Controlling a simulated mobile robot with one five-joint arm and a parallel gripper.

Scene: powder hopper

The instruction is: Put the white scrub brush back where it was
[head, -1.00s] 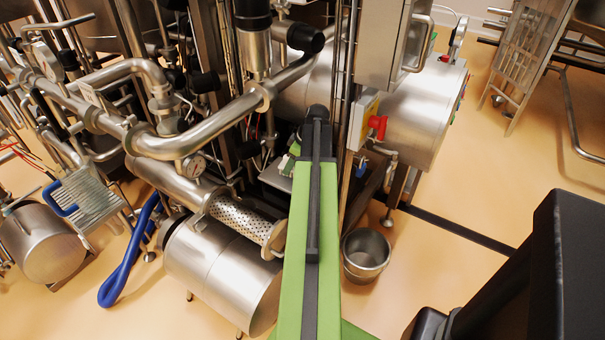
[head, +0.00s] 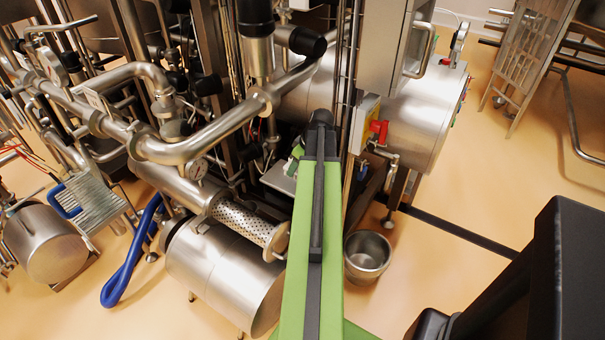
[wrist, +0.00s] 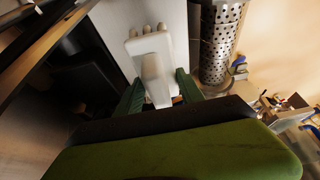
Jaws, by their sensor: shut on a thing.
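The white scrub brush (wrist: 152,62) shows in the wrist view, its pale handle running down between the green fingers of my gripper (wrist: 155,92). My gripper is shut on the brush. The brush's far end lies over a flat pale grey surface, and I cannot tell whether it touches it. In the head view my green arm reaches away from me toward the machine, and its far end covers most of the gripper. The brush cannot be made out in the head view.
A perforated metal cylinder (head: 245,220) is left of my arm; it also shows right of the brush in the wrist view (wrist: 218,40). A steel tank (head: 225,270) is below it. A metal bucket (head: 368,255) stands on the floor, right of my arm. Pipes crowd the upper left.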

